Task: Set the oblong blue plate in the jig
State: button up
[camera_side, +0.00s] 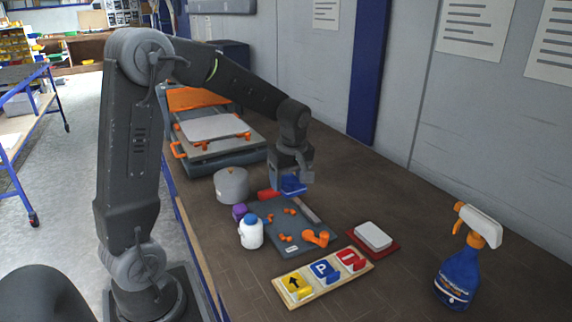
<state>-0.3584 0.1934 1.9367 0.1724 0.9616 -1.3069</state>
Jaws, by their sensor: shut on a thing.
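My gripper (291,174) is over the far edge of the jig and is shut on the oblong blue plate (293,186). The plate is small in the picture and partly hidden by the fingers, so its exact tilt is hard to tell. The jig (276,215) is a dark grey board with several orange pegs and an orange clamp (318,238) at its near right. The plate appears to be above the board's far end, apart from the pegs.
A sign rack (325,283) with yellow, blue P and red signs lies in front of the jig. A white bottle (251,232), purple jar (239,212) and grey tin (231,185) stand left. A red pad (384,247) and spray bottle (461,274) are right. An orange-framed press (205,105) is behind.

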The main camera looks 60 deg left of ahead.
aim_at(286, 226)
jog(key=shift+a+f, duration=0.1)
jog(key=shift+f, duration=5.4)
jog(key=shift+f, duration=0.7)
jog(key=o, duration=1)
jog(key=shift+s, duration=0.1)
jog(key=shift+c, duration=0.6)
jog(key=shift+o, duration=0.5)
jog(key=shift+f, duration=0.1)
jog(key=shift+s, duration=0.1)
jog(key=shift+o, duration=0.7)
jog(key=shift+w+r, duration=0.2)
jog(key=shift+r, duration=3.4)
